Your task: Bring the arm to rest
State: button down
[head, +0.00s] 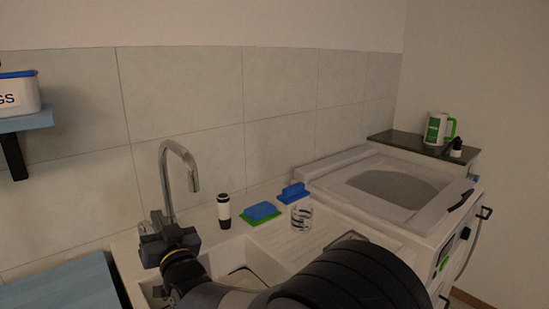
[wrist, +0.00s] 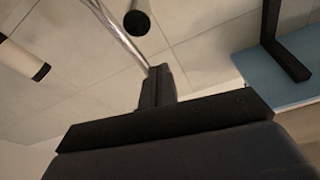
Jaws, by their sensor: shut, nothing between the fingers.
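My gripper (head: 157,222) is shut and empty. In the head view it is at the end of my raised arm, over the sink area and in front of the faucet (head: 165,180). In the wrist view my gripper (wrist: 157,85) shows as dark shut fingers, with the faucet's chrome pipe (wrist: 112,28) close beyond them. Whether they touch cannot be told. My arm hides part of the sink and counter in the head view.
A black-and-white dispenser (head: 224,211), a blue sponge (head: 261,210) on green, a blue brush (head: 293,192) and a patterned glass (head: 301,215) stand on the counter. A wall shelf (head: 28,122) is at left.

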jog(key=f+p, duration=0.1)
jog(key=a+f+p, duration=0.1)
jog(key=p, duration=0.1)
jog(key=shift+w+a+p, duration=0.3)
jog(key=shift+w, duration=0.05)
jog(key=p, duration=0.1)
jog(key=r+p, duration=0.1)
jog(key=p, duration=0.1)
jog(key=shift+w+a+g, duration=0.15)
jog(key=shift+g, duration=0.15)
jog(key=p, duration=0.3)
jog(key=shift+w+r+h, duration=0.15)
jog(key=shift+r+h, duration=0.1)
jog(key=shift+h, duration=0.05)
jog(key=r+g+p, duration=0.1)
jog(key=p, duration=0.3)
jog(key=a+h+p, duration=0.1)
jog(key=p, duration=0.3)
jog(key=shift+w+r+g+p, duration=0.3)
jog(key=shift+w+r+g, duration=0.05)
jog(key=shift+w+g, duration=0.05)
jog(key=shift+w+r+p, duration=0.1)
jog(key=shift+p, duration=0.7)
jog(key=shift+w+a+r+g+h+p, duration=0.15)
jog(key=shift+g+h+p, duration=0.15)
jog(key=shift+p, duration=0.7)
